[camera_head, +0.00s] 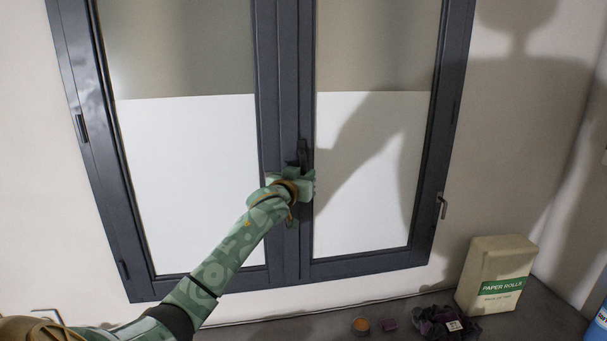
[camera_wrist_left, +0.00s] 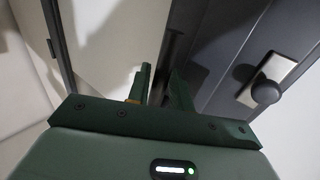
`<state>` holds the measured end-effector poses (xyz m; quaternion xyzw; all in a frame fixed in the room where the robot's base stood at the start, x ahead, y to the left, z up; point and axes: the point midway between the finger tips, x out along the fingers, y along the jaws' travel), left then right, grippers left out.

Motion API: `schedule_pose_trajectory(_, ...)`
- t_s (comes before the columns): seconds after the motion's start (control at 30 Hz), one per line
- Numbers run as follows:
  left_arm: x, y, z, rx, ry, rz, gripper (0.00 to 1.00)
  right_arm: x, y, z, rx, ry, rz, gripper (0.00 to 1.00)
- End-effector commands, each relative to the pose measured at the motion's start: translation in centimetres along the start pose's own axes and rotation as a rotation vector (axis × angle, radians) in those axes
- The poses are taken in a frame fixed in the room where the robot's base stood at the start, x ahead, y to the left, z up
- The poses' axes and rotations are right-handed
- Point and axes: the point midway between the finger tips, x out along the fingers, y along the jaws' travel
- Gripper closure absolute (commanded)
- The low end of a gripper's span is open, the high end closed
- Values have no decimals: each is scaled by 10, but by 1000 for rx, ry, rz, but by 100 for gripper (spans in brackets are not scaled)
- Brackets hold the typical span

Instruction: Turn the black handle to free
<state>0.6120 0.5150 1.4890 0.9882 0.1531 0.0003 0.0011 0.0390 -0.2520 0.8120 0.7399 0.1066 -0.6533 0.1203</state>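The black handle (camera_head: 303,152) stands upright on the middle frame of a dark grey two-pane window. My left gripper (camera_head: 302,180) is at the lower part of the handle and hides it there. In the left wrist view the two green fingers (camera_wrist_left: 158,72) stand apart with a narrow gap. A dark upright bar (camera_wrist_left: 172,48), which looks like the handle, shows just beyond the fingertips. I cannot tell whether they touch it. My right gripper is not in view.
A counter (camera_head: 530,315) runs below the window. A black knob (camera_wrist_left: 266,91) on a pale plate shows in the wrist view.

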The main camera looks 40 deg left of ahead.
Motion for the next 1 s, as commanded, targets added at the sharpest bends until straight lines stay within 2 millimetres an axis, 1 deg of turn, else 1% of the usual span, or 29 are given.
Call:
schedule_pose_trajectory(0.2,0,0,1,0,-1,0,78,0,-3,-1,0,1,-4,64)
schedule_pose_trajectory(0.23,0,0,1,0,-1,0,84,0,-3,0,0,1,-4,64)
schedule_pose_trajectory(0.3,0,0,0,0,-1,0,100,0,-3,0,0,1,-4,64)
schedule_pose_trajectory(0.67,1,2,2,-25,15,0,100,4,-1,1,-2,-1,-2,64)
schedule_pose_trajectory(0.87,4,6,2,-109,70,1,100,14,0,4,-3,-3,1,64)
schedule_pose_trajectory(1.0,7,10,3,-201,131,1,100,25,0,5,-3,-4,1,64)
